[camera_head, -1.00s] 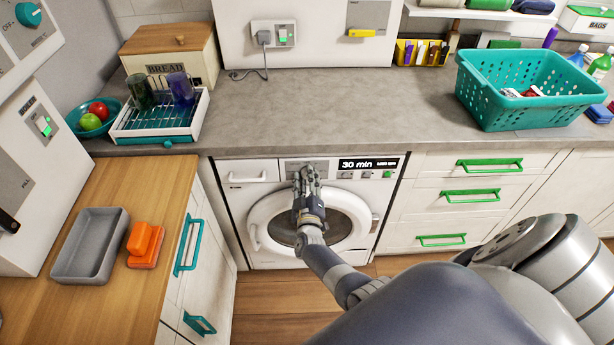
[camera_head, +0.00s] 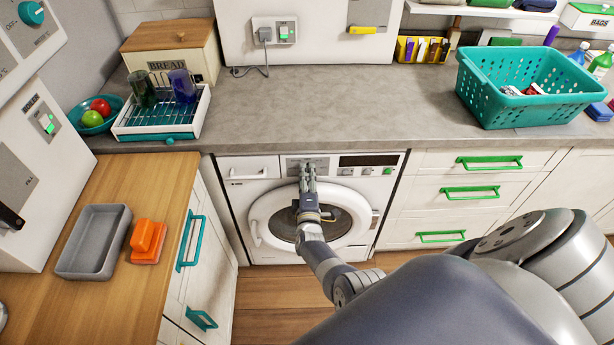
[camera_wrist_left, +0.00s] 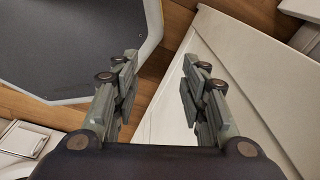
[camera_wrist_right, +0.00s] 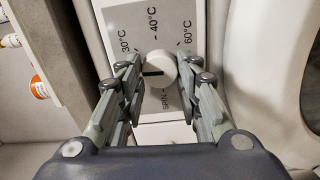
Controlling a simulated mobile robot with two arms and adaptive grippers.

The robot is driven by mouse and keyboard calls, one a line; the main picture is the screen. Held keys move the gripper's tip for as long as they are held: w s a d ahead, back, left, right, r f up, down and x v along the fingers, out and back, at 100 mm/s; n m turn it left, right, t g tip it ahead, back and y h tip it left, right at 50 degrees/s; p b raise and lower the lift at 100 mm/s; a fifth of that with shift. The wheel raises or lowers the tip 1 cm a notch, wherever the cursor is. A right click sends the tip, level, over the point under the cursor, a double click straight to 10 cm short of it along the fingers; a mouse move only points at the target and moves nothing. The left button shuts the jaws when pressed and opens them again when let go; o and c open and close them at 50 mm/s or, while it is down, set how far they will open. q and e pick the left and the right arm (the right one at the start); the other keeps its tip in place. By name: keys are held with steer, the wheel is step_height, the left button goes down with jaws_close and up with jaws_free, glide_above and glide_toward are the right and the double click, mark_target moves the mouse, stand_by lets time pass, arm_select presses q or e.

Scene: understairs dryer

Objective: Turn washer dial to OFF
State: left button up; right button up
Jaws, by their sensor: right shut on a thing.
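The white washer (camera_head: 236,200) stands under the counter, its display (camera_head: 368,160) dark. My right gripper (camera_head: 308,167) reaches its control panel. In the right wrist view, the round white washer dial (camera_wrist_right: 163,74) sits between my right fingertips, which are shut on it. Its black mark points left in that picture, away from the 60°C label; 30°C, 40°C and SPIN show around it. The label at the mark is hidden by a finger. The gripper hides the dial in the head view. My left gripper (camera_wrist_left: 158,85) is open and empty, seen only in its wrist view.
A grey counter (camera_head: 330,110) runs above the washer, with a teal basket (camera_head: 530,105) at right and a dish rack (camera_head: 160,131) at left. Green-handled drawers (camera_head: 425,210) stand right of the washer. A wooden worktop (camera_head: 120,300) with a grey tray (camera_head: 75,272) is at left.

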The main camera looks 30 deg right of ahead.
steer(key=shift+n, duration=0.4)
steer(key=o, duration=1)
